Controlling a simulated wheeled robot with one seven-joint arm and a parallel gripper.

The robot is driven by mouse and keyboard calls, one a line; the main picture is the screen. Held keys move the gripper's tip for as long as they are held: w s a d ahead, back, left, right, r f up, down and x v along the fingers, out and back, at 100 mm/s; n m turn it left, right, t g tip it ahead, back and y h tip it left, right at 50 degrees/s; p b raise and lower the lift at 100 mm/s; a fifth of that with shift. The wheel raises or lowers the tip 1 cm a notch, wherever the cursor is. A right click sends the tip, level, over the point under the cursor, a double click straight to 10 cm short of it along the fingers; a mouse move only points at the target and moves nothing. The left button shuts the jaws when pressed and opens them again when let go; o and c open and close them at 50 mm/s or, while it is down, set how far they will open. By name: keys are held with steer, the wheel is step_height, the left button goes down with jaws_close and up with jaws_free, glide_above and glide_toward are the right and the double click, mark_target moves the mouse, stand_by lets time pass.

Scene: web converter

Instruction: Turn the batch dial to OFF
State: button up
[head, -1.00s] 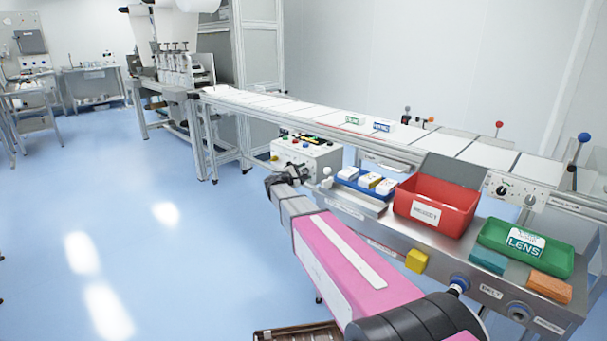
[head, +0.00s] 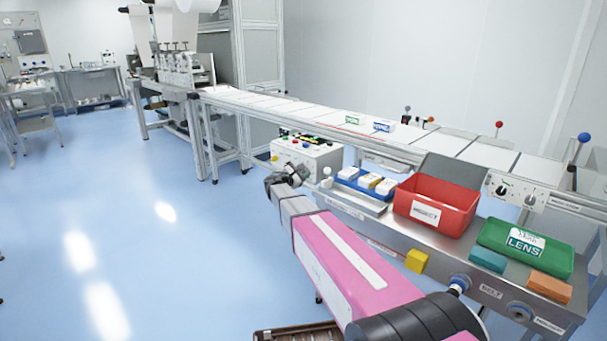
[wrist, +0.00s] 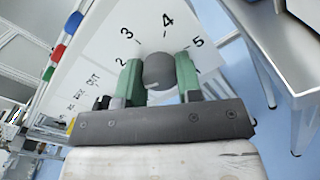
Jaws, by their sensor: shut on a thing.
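The batch dial (wrist: 159,72) is a round dark grey knob on a white panel in the wrist view. Printed numbers 2 to 5 arc around it, and a light mark shows on the knob. My gripper (wrist: 160,80) has its green fingers on both sides of the knob and is shut on it.
Red, green and blue buttons (wrist: 62,45) line the panel's edge. A blue tray (head: 345,188) with several small boxes, a red bin (head: 430,220) and a green tray (head: 550,262) stand right of my arm. The conveyor (head: 300,115) runs behind. The blue floor at left is clear.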

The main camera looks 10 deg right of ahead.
steer(key=n, duration=0.5)
steer(key=shift+n, duration=0.3)
stand_by(0.4)
steer(key=o, duration=0.9)
steer(key=shift+o, duration=0.2)
steer(key=v, duration=1.1)
steer(key=shift+d, duration=0.1)
